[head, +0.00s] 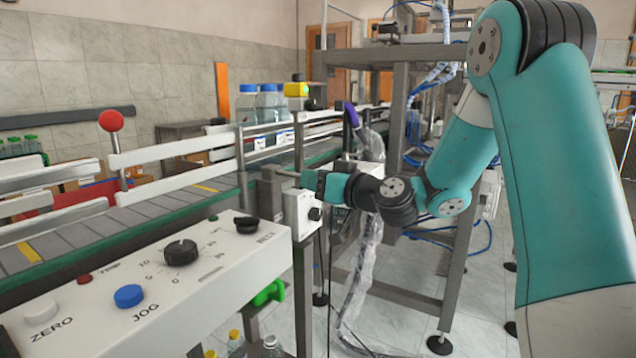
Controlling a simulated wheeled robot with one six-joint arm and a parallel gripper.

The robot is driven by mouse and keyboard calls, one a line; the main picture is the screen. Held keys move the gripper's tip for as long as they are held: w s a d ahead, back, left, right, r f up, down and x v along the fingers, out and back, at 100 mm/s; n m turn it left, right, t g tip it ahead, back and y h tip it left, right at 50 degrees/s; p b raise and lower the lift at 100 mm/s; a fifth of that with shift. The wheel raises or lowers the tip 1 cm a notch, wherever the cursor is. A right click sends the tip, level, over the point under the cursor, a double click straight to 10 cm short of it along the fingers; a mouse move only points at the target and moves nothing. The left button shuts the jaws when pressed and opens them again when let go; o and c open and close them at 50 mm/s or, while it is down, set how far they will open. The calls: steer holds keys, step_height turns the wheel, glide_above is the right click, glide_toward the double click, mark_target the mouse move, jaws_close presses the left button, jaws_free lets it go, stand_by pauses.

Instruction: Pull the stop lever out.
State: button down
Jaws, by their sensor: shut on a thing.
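My gripper (304,180) is at the side of the conveyor, in the middle of the head view, just above a white box on a post. It points left and is shut on the end of a short thin grey bar, which I take to be the stop lever (287,173). The bar runs left to a grey metal bracket (268,192) at the conveyor's edge. The fingertips are small and partly hidden, so the exact grip does not show.
The conveyor (150,214) with white guide rails runs behind the bracket; large blue-capped bottles (268,108) stand on it. A control panel (165,285) with knobs fills the front left. A red ball-topped rod (111,121) stands at left. A plastic-wrapped hose (362,255) hangs below my arm.

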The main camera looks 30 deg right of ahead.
steer(key=c, duration=0.8)
jaws_free()
steer(key=shift+s+d, duration=0.15)
steer(key=shift+s, duration=0.05)
steer(key=shift+b+v, duration=7.35)
steer(key=shift+v, duration=1.35)
